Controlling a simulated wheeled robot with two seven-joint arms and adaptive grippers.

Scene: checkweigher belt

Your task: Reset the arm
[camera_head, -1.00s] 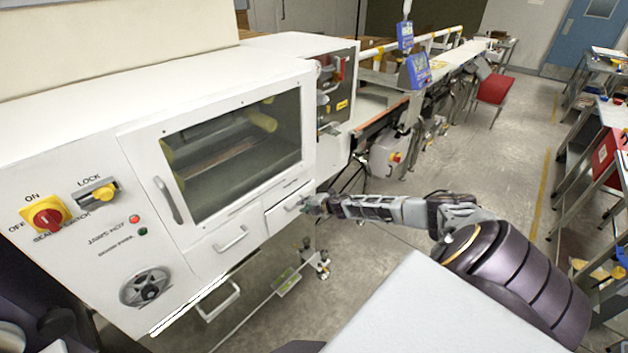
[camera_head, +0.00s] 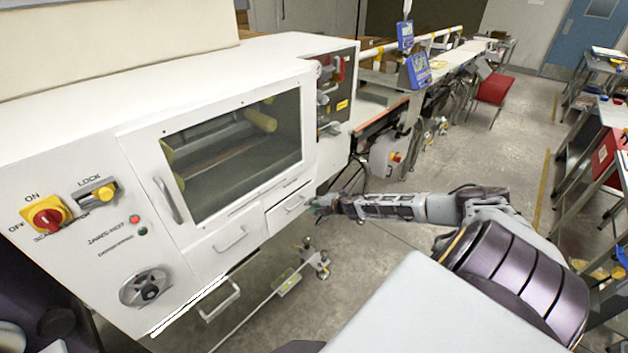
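My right gripper (camera_head: 318,206) is at the end of my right arm, which reaches in from the right. It is close to the small drawer (camera_head: 288,208) at the lower right of the white machine (camera_head: 140,95). It looks slightly apart from the drawer's handle. The fingers are small and dark, so I cannot tell if they are open or shut. I see nothing in them. My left gripper is not in view.
A conveyor line with blue displays (camera_head: 418,68) runs back.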

